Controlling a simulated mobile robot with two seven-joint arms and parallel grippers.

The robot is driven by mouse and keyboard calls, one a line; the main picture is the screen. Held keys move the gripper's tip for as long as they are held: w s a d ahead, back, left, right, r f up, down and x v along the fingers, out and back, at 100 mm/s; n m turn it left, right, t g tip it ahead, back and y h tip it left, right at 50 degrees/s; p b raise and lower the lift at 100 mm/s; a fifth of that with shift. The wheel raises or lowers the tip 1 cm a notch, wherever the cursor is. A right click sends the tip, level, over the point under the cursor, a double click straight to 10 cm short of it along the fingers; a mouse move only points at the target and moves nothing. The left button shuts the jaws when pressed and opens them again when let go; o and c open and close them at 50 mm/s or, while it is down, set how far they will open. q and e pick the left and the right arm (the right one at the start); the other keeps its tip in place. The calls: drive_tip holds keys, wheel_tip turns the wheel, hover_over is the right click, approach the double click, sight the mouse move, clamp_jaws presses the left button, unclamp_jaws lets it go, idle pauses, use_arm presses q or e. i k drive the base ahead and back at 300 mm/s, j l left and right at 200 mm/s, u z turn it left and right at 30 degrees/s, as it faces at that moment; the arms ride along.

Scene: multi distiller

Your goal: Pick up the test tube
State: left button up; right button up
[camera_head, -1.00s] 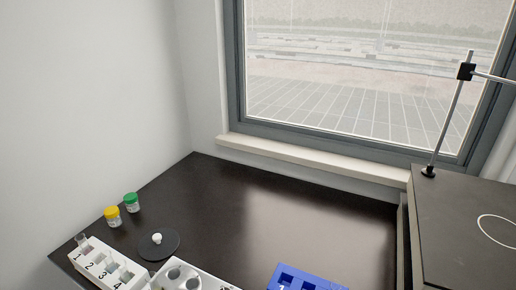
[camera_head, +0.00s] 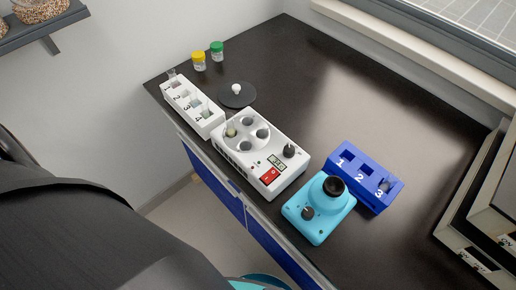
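A clear test tube (camera_head: 172,77) stands upright in slot 1 of the white numbered rack (camera_head: 211,122) at the left of the black bench. Small glassy shapes also show at its slots 3 and 4, too small to tell clearly. Another tube (camera_head: 231,130) sits in a hole of the white round-topped machine (camera_head: 262,158). A small grey tube-like shape (camera_head: 385,184) shows at slot 3 of the blue rack (camera_head: 346,163). Neither of my grippers is in view.
A turquoise device (camera_head: 320,211) with a black cup stands by the blue rack. Yellow-capped (camera_head: 199,62) and green-capped (camera_head: 217,51) jars and a black disc (camera_head: 238,95) stand behind the white rack. The bench's back middle is clear. Grey equipment (camera_head: 490,215) stands right.

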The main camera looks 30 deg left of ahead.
sight(228, 118)
drive_tip(key=k+j+u, duration=0.1)
drive_tip(key=u, duration=0.3)
drive_tip(key=k+j+u, duration=0.1)
drive_tip(key=j+u, duration=0.15)
drive_tip(key=u, duration=0.2)
